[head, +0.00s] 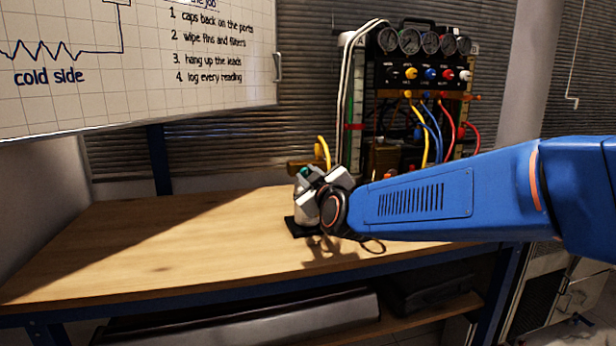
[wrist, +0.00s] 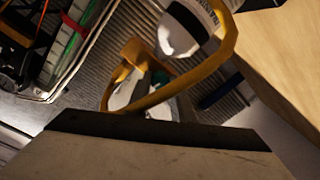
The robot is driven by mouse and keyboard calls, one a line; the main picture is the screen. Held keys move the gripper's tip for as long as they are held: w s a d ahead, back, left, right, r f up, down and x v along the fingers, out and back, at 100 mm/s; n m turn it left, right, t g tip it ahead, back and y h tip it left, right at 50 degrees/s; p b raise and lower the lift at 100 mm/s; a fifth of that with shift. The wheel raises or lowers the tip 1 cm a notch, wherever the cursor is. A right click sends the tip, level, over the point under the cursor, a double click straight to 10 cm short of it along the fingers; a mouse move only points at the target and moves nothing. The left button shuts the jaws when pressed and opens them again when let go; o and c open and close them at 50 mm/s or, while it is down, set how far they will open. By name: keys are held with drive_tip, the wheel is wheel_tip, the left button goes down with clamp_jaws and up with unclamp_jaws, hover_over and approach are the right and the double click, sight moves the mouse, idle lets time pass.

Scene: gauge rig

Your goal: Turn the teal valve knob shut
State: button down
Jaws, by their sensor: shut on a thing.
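The teal valve knob (head: 304,171) shows as a small patch at the top of a pale fitting on the workbench, mostly hidden by my gripper. My gripper (head: 311,181) is at the knob, with its jaws shut on it. In the wrist view, a small teal part of the knob (wrist: 158,76) shows beyond the dark-edged jaw, behind a yellow hose (wrist: 178,92). Most of the knob and its contact with the jaws are hidden, so its turn angle cannot be told.
The yellow hose (head: 324,152) rises close behind my gripper. A black gauge rig (head: 424,75) with coloured knobs and hoses stands behind, to the right. The wooden workbench (head: 150,260) is clear on the left. A whiteboard (head: 140,60) hangs above it.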

drive_tip(key=m, duration=0.4)
drive_tip(key=shift+m, duration=0.3)
drive_tip(key=m, duration=0.3)
drive_tip(key=shift+m, duration=0.3)
drive_tip(key=m, duration=0.3)
drive_tip(key=shift+m, duration=2.2)
drive_tip(key=c, duration=1.5)
unclamp_jaws()
drive_tip(key=shift+c, duration=0.2)
